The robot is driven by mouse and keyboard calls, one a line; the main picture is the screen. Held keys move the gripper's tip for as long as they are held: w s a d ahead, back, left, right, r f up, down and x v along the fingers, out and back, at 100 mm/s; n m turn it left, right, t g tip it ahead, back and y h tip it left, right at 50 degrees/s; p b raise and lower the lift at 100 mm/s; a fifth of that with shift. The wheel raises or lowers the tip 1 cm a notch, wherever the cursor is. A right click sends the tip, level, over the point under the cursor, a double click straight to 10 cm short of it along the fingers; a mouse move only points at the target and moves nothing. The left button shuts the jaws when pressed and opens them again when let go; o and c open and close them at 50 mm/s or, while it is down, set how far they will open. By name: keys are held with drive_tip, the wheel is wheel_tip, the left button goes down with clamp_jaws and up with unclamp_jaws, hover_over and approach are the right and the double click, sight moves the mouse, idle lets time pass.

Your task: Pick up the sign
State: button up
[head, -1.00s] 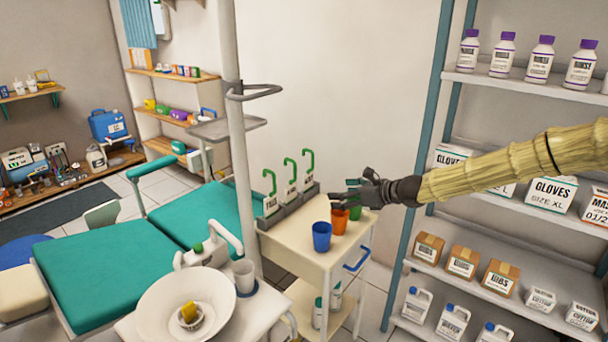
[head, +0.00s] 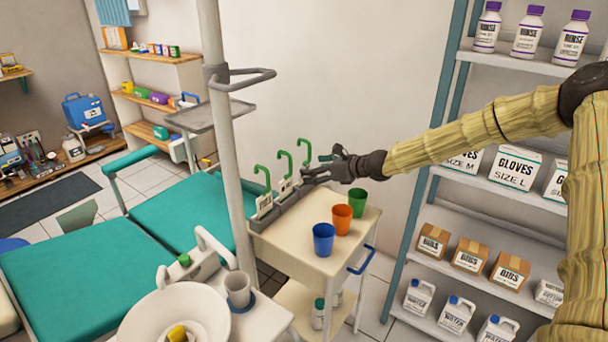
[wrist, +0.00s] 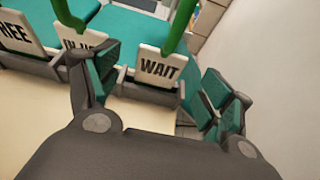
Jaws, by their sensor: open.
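Three white signs with green hooked handles stand in a grey rack (head: 283,213) on a cream cart. In the wrist view they read FREE (wrist: 18,36), IN USE (wrist: 78,42), partly hidden by a finger, and WAIT (wrist: 160,69). The WAIT sign is at the right end; in the head view its green hook (head: 304,150) shows and my gripper partly covers its lower part. My gripper (head: 322,170) is open and empty beside that end of the rack. In the wrist view, the WAIT sign appears between my spread fingers (wrist: 160,95); I see no grip on it.
Blue (head: 323,240), orange (head: 341,219) and green (head: 357,203) cups stand on the cart in front of the rack. A white pole (head: 228,150) rises left of it. Stocked shelves (head: 500,180) stand at right; a wall is behind.

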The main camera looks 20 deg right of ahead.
sight(304, 167)
drive_tip(key=shift+x, duration=2.55)
drive_tip(key=shift+w+r, duration=0.1)
drive_tip(key=shift+r, duration=0.1)
drive_tip(key=c, duration=1.1)
